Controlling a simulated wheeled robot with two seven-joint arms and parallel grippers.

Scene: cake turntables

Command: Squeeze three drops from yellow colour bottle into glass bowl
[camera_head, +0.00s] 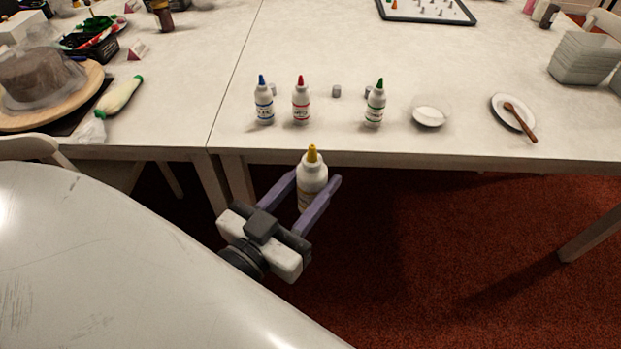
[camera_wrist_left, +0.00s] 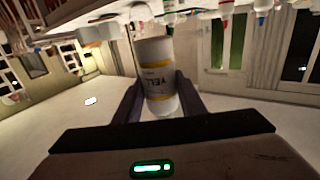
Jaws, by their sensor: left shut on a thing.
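The yellow colour bottle (camera_head: 311,178), white with a yellow nozzle, is upright between the purple fingers of my left gripper (camera_head: 304,196), which is shut on it. It is held in front of the table's near edge. In the left wrist view the bottle (camera_wrist_left: 158,75) shows its label with yellow bands, between the fingers of the left gripper (camera_wrist_left: 158,98). The glass bowl (camera_head: 429,117), small and pale, stands on the table to the right, apart from the bottle. My right gripper is in neither view.
Blue (camera_head: 264,102), red (camera_head: 301,102) and green (camera_head: 375,105) bottles stand near the table's front edge (camera_head: 450,157), with small grey caps behind. A saucer (camera_head: 499,107) with a brown wooden utensil (camera_head: 521,122) lies at the right. The table behind the bottles is mostly clear.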

